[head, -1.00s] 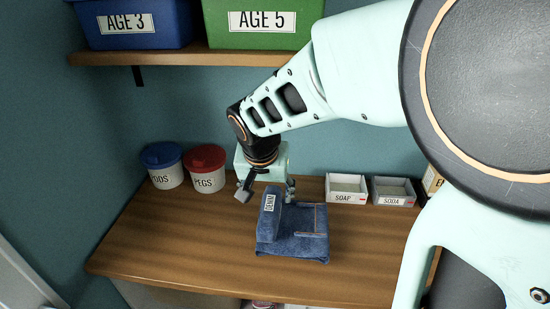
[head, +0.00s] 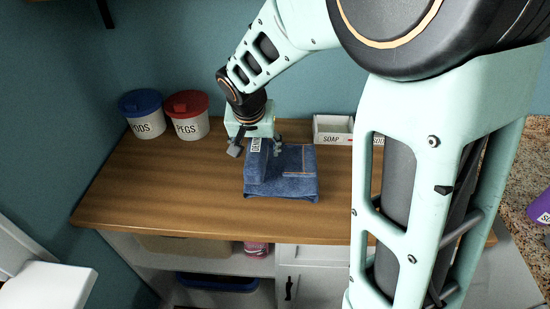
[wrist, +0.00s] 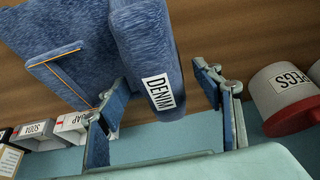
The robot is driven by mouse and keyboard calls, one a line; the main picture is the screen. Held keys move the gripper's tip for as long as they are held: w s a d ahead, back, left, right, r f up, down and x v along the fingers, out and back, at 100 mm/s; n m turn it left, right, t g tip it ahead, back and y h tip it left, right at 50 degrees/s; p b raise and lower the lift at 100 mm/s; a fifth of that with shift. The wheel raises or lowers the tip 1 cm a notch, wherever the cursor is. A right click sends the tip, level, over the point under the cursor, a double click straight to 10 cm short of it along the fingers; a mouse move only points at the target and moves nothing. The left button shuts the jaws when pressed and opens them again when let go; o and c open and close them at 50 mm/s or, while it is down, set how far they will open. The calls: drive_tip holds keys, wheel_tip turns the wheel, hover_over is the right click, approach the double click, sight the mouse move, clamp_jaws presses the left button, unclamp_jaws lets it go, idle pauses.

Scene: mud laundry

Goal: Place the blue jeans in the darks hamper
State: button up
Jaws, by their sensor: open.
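The blue jeans (head: 290,182) lie folded on the wooden counter, with a white DENIM tag on a raised, rolled fold. They fill the upper left of the wrist view (wrist: 60,45). My gripper (head: 255,147) is open at the back left part of the jeans. In the wrist view my gripper (wrist: 165,108) has one finger on each side of the tagged fold, with gaps showing beside it. Whether a finger touches the cloth I cannot tell. No darks hamper is seen in these views.
A blue-lidded tub (head: 145,115) and a red-lidded PEGS tub (head: 188,115) stand left of my gripper. A SOAP tray (head: 332,130) is at the back right. The counter (head: 150,195) is clear at the left front. Shelves and a white cabinet (head: 310,280) are below.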

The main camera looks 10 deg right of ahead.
drive_tip(key=shift+f+b, duration=0.25)
drive_tip(key=shift+b, duration=0.2)
idle(0.5)
drive_tip(key=shift+r, duration=0.1)
clamp_jaws()
